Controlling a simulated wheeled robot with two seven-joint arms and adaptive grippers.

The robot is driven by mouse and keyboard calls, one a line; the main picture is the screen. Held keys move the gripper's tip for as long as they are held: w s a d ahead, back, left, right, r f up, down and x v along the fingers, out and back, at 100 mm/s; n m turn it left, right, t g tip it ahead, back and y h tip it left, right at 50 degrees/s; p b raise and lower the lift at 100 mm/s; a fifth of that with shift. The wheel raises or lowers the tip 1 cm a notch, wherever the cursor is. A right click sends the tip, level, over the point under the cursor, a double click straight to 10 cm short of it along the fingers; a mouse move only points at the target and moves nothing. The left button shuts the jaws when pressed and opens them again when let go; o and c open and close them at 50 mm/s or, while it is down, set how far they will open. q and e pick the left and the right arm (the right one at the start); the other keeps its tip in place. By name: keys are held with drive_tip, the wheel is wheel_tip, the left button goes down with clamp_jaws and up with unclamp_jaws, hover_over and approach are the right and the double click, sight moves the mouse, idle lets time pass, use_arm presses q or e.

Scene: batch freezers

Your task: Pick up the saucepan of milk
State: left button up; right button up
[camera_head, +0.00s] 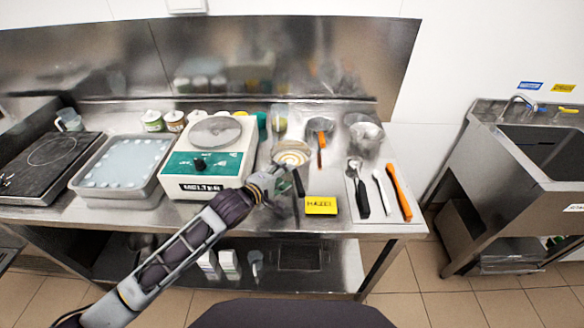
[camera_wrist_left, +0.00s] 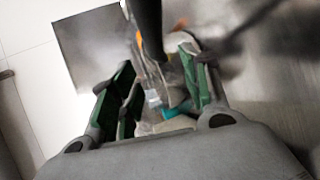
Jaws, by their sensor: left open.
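The saucepan of milk (camera_head: 291,151) appears to be the round pan with a pale, ringed surface, right of the white and green machine. Its dark handle (camera_head: 298,183) points toward the front of the counter. My left gripper (camera_head: 272,184) is open, just left of the handle and in front of the pan. In the left wrist view, the green-padded fingers of my left gripper (camera_wrist_left: 158,82) are spread apart. A blurred dark bar, perhaps the handle, shows at the top; I cannot tell whether it touches a finger. My right gripper is not in view.
The machine (camera_head: 208,160) stands close left of the gripper. A yellow label block (camera_head: 321,205) sits just right of the handle. A smaller pan with an orange handle (camera_head: 320,128) is behind it. A tray (camera_head: 364,208) of utensils lies farther right.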

sight(294, 172)
use_arm(q)
drive_tip(key=shift+x, duration=2.4)
drive_tip(key=shift+a, duration=0.15)
clamp_jaws()
drive_tip(key=shift+w+r, duration=0.1)
